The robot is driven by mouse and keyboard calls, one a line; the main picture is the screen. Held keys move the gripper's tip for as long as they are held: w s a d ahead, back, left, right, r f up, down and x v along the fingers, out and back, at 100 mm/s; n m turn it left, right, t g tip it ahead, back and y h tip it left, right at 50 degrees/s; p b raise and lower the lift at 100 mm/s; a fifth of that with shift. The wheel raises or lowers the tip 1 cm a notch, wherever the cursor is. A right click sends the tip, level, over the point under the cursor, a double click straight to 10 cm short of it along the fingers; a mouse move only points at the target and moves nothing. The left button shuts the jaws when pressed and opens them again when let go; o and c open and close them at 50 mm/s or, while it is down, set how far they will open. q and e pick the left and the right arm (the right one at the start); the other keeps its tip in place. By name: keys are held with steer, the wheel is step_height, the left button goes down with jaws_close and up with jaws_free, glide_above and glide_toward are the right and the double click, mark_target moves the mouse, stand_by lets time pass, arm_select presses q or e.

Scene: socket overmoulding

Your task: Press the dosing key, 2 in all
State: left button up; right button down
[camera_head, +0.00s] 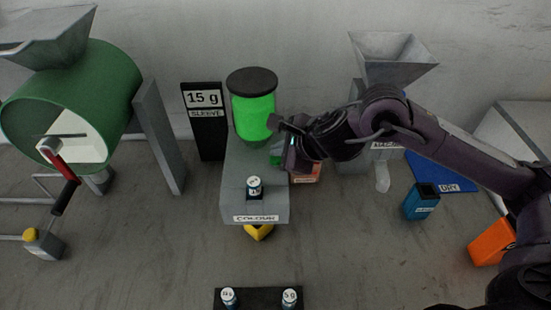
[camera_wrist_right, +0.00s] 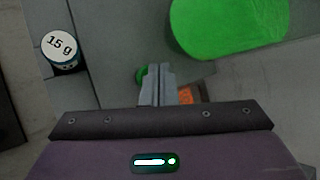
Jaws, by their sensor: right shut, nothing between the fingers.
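The grey dosing unit (camera_head: 238,170) marked COLOUR carries a green cylinder (camera_head: 254,118) with a dark lid, which also shows in the right wrist view (camera_wrist_right: 228,22). A small green key (camera_head: 275,156) is on the unit's right, partly hidden by my right gripper (camera_head: 287,166). In the right wrist view, the green key (camera_wrist_right: 140,76) shows just left of the closed fingers (camera_wrist_right: 162,84); I cannot tell whether they touch it. My right gripper is shut and empty. A sleeve marked 15 g (camera_wrist_right: 62,47) sits on the unit's front (camera_head: 254,187). My left gripper is out of view.
An orange-red labelled piece (camera_head: 306,173) is beside the gripper. A 15 g SLEEVE sign (camera_head: 205,130) stands at the back. A black rack (camera_head: 258,298) holds two labelled sleeves. A green drum (camera_head: 85,95) is left; a blue container (camera_head: 421,203) and blue DRY mat (camera_head: 455,175) are right.

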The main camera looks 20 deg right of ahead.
steer(key=shift+f+b, duration=0.6)
steer(key=shift+b, duration=0.1)
stand_by(1.0)
steer(key=shift+r, duration=0.1)
steer(key=shift+r+p, duration=0.7)
steer(key=shift+r, duration=0.2)
steer(key=shift+r, duration=0.15)
step_height(320, 180, up, 5)
steer(key=p, duration=0.3)
steer(key=shift+p, duration=0.35)
stand_by(0.5)
stand_by(1.6)
